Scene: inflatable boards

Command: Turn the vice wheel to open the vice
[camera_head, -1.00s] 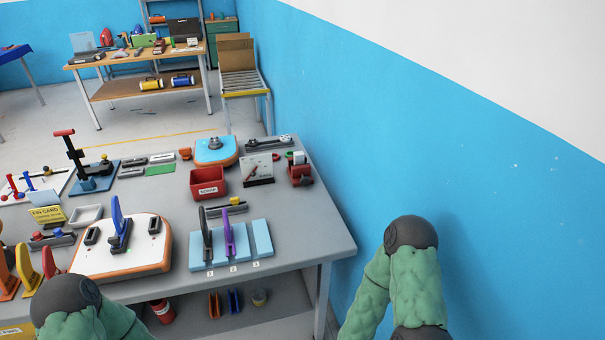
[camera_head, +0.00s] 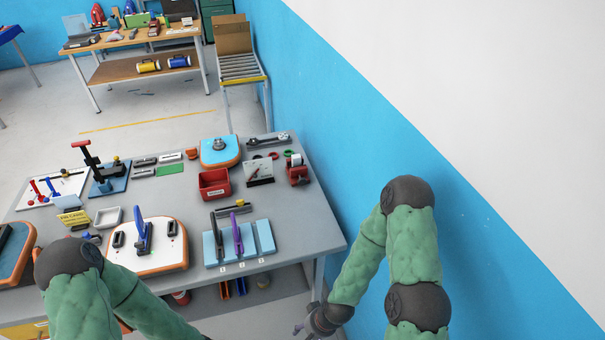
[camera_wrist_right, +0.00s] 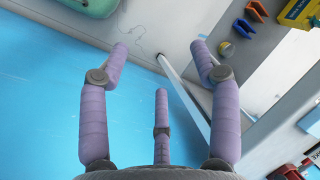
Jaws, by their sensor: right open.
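A small red device with a pale top (camera_head: 297,170), which looks like the vice, stands near the right edge of the grey workbench (camera_head: 305,222). Its wheel is too small to make out in the head view. My right gripper (camera_head: 305,326) is low at the bottom of the head view, beside the bench's front right corner and well apart from the red device. In the right wrist view the gripper (camera_wrist_right: 161,58) has its three purple fingers spread, with nothing between them. My left arm reaches in at lower left, but its gripper is out of frame.
The blue wall (camera_head: 385,130) runs close along the bench's right side. A red bin (camera_head: 214,184), a small upright panel (camera_head: 259,171) and a blue slotted rack (camera_head: 265,238) stand on the bench. A bench leg (camera_wrist_right: 185,98) is near my right fingers.

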